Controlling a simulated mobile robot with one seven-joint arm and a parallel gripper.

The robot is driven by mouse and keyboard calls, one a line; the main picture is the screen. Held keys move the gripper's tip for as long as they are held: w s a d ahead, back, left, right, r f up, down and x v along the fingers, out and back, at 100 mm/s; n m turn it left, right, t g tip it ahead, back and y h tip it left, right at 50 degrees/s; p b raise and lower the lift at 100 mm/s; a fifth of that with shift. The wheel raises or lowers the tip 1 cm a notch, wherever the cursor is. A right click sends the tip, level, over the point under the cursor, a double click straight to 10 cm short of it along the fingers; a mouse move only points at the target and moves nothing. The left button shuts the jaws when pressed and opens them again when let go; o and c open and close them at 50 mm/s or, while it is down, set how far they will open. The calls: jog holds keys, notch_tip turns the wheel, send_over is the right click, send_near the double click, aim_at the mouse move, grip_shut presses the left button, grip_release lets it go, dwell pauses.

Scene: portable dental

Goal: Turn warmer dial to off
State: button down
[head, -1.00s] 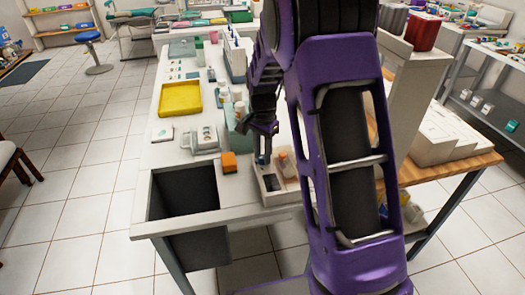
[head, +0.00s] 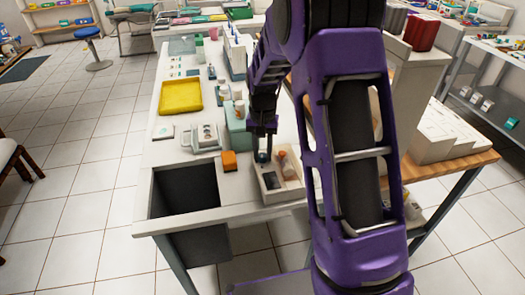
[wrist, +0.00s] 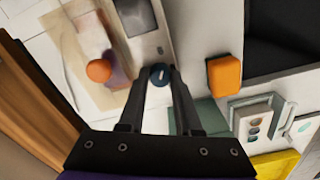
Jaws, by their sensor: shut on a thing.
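The warmer (head: 272,196) is a pale box near the front edge of the white counter, with a dark panel and a bottle with an orange cap (wrist: 98,70) in its open bay. Its dial (wrist: 160,74) is a small round dark blue knob with a light mark, seen in the wrist view below the dark panel (wrist: 133,14). My gripper (wrist: 159,82) points down at the warmer, with its two fingertips on either side of the dial, shut on it. In the head view my gripper (head: 262,152) hides part of the dial.
An orange block (head: 229,161) lies left of the warmer; it also shows in the wrist view (wrist: 224,72). A white device (head: 203,138), a green box (head: 238,135) and a yellow tray (head: 181,96) stand farther back. A dark opening (head: 185,190) is at the counter's front left.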

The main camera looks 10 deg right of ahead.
dwell(0.3)
jog(key=c, duration=0.6)
grip_release()
